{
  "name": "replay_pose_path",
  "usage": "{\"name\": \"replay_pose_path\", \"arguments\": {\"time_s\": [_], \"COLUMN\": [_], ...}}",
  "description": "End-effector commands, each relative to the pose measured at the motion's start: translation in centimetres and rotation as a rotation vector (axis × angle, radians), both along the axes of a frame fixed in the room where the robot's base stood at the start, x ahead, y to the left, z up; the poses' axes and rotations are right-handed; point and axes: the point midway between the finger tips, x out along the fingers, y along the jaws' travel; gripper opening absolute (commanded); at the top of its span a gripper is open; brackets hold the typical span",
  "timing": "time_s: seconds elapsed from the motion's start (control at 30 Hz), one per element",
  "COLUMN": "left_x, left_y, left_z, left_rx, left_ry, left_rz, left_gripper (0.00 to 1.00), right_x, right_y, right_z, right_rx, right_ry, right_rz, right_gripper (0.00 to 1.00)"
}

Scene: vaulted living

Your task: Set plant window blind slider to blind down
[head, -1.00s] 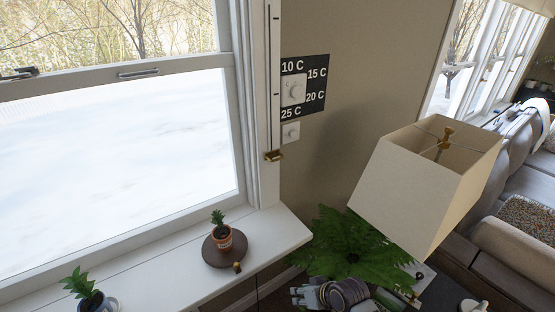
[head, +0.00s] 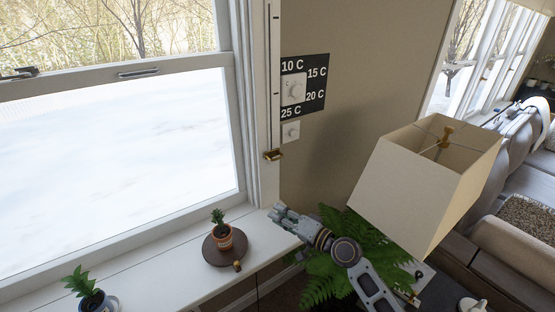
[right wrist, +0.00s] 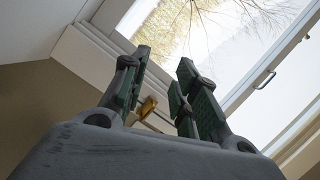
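The plant window blind slider is a small brass handle (head: 273,155) low on a narrow white vertical track (head: 274,60) at the right side of the window frame. My right gripper (head: 281,214) is below the slider, by the right end of the windowsill, apart from it. In the right wrist view, the two dark green-padded fingers (right wrist: 158,85) stand apart with nothing between them touching. The brass slider (right wrist: 147,108) shows beyond and between them, nearer the left finger. No blind cloth shows over the plant window (head: 110,150). My left gripper is not in view.
A small potted plant (head: 221,235) stands on a round brown board on the sill (head: 180,275); another (head: 88,295) is at lower left. A dial panel (head: 304,85) is right of the track. A lampshade (head: 425,185) and a fern (head: 325,285) crowd the right arm.

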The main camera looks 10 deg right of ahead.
Motion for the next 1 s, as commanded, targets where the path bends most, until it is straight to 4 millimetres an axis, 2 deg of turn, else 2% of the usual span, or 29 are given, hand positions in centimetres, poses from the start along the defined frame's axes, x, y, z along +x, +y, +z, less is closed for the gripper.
{"name": "replay_pose_path", "arguments": {"time_s": [0.23, 0.5, 0.67, 1.0], "left_x": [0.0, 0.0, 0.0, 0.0], "left_y": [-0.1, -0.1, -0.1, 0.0], "left_z": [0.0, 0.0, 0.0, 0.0], "left_rx": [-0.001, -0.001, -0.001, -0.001], "left_ry": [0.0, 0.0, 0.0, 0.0], "left_rz": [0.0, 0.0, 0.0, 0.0], "left_gripper": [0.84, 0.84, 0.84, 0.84], "right_x": [4.2, 7.4, 7.9, 7.9], "right_y": [-3.5, -7.4, -8.2, -8.2], "right_z": [3.4, 5.3, 5.5, 5.5], "right_rx": [0.254, 0.46, 0.497, 0.499], "right_ry": [-0.008, 0.005, 0.01, 0.009], "right_rz": [-0.121, -0.235, -0.259, -0.259], "right_gripper": [0.29, 0.29, 0.29, 0.29]}}
